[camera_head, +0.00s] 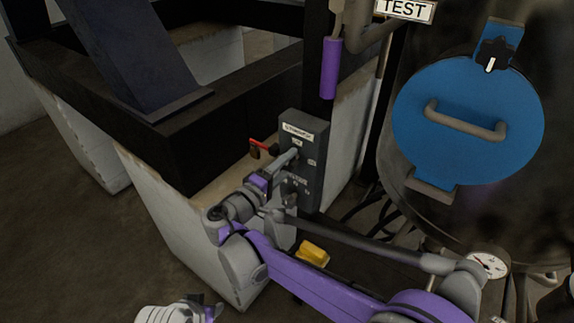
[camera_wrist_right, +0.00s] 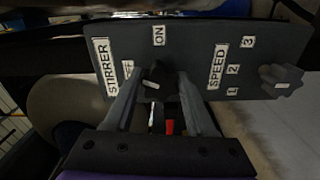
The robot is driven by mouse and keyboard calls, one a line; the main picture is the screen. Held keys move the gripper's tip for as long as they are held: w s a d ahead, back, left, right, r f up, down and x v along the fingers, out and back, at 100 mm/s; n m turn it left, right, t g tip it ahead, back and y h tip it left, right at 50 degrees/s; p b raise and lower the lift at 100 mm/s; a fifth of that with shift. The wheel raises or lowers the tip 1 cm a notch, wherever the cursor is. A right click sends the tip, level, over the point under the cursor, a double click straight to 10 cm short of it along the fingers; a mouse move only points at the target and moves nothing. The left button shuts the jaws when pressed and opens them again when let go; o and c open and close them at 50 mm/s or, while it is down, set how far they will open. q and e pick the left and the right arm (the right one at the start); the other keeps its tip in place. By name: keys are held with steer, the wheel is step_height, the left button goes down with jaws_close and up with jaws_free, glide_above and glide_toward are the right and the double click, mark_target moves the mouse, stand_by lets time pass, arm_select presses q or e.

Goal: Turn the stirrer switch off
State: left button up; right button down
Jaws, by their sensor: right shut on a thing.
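The grey stirrer control box (camera_head: 312,180) stands on the ledge in the head view. In the right wrist view its panel (camera_wrist_right: 190,50) carries the labels STIRRER, ON and SPEED with 1, 2, 3. A label left of the switch is partly hidden. The dark stirrer switch (camera_wrist_right: 157,80) has a small white mark; I cannot tell surely which label it points to. My right gripper (camera_wrist_right: 155,88) is shut on this switch, one finger on each side. In the head view the right gripper (camera_head: 290,157) reaches the box front. What seems my left gripper (camera_head: 205,311) shows only partly at the bottom edge.
A speed knob (camera_wrist_right: 281,80) sits right of the switch. A red-handled part (camera_head: 262,147) is beside the box. A blue round hatch (camera_head: 465,155) on the dark vessel is at right. A yellow object (camera_head: 313,254) and a gauge (camera_head: 488,265) are lower. Open floor lies left.

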steer(key=shift+n+b, duration=0.3)
steer(key=shift+n, duration=1.8)
steer(key=shift+c, duration=1.2)
jaws_free()
steer(key=shift+d, duration=0.1)
